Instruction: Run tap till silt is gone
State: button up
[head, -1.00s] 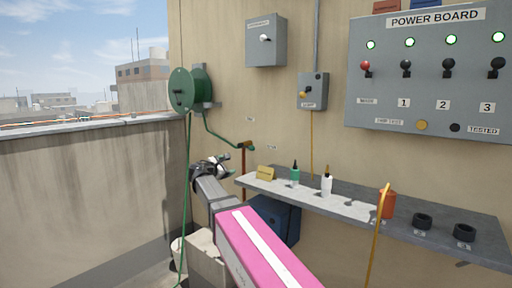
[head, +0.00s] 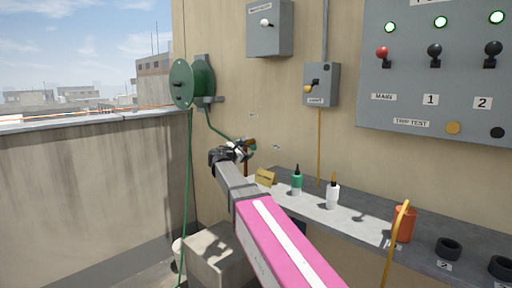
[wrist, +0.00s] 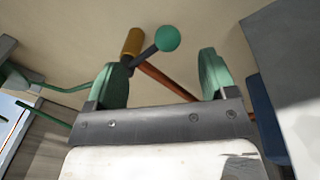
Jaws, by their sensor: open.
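The tap (head: 251,144) stands on a reddish pipe at the wall, partly hidden behind my gripper (head: 234,152) in the head view. In the wrist view it shows a brass body (wrist: 132,42) and a dark lever ending in a green ball (wrist: 167,38). My gripper (wrist: 163,62) is open, with green pads on both fingers. The ball and lever appear in the gap between the fingertips and beyond them, and nothing is gripped. The brass body lies near the left finger. A pale bucket (head: 177,249) is partly visible on the floor. No water or silt can be made out.
A green hose reel (head: 192,84) hangs on the wall, its hose running to the tap and down. A grey shelf (head: 352,228) to the right carries bottles (head: 333,193), a yellow card (head: 265,178), an orange can (head: 405,224) and black rings. The power board (head: 440,80) is above.

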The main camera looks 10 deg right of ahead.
aim_at(252, 147)
jog(key=x, duration=0.8)
jog(key=shift+w, duration=0.2)
jog(key=shift+c, duration=0.3)
jog(key=shift+s, duration=0.1)
jog(key=c, duration=1.2)
